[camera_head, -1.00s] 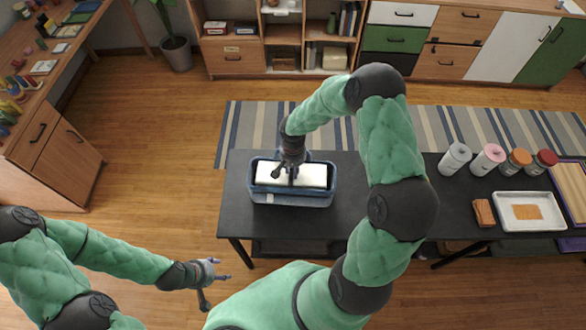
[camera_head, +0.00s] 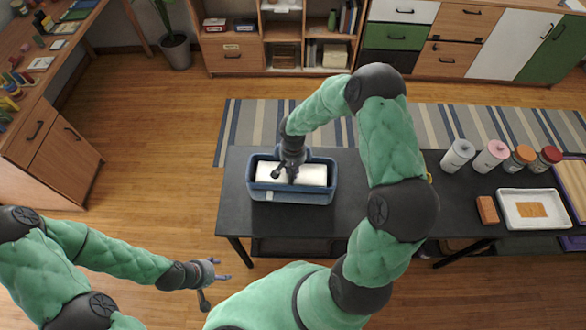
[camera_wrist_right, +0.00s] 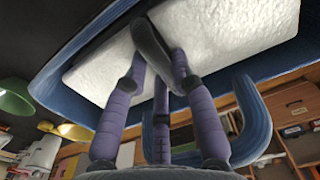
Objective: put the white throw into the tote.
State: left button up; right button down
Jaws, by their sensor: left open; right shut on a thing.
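The white throw (camera_head: 312,173) lies within the walls of the blue tote (camera_head: 317,197), which stands on the dark table. The throw fills most of the tote's opening. My right gripper (camera_head: 290,178) is over the tote, shut on the throw near its middle. In the right wrist view the fingers (camera_wrist_right: 165,65) press against the pale throw (camera_wrist_right: 215,35), with the tote's blue rim (camera_wrist_right: 62,102) around it and a handle below. My left gripper (camera_head: 216,277) is open and empty, above the floor at lower left, well apart from the tote.
On the table's right part are several jars (camera_head: 491,156), a brown block (camera_head: 487,210) and a white tray (camera_head: 537,222). My right arm spans the table's middle. Bare tabletop (camera_head: 347,170) shows right of the tote. A striped rug (camera_head: 245,118) and shelves lie behind.

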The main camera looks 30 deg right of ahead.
jog(key=shift+f+b, duration=0.55)
jog(key=c, duration=0.9)
grip_release()
jog(key=shift+c, duration=0.2)
notch_tip(320, 180, up, 12)
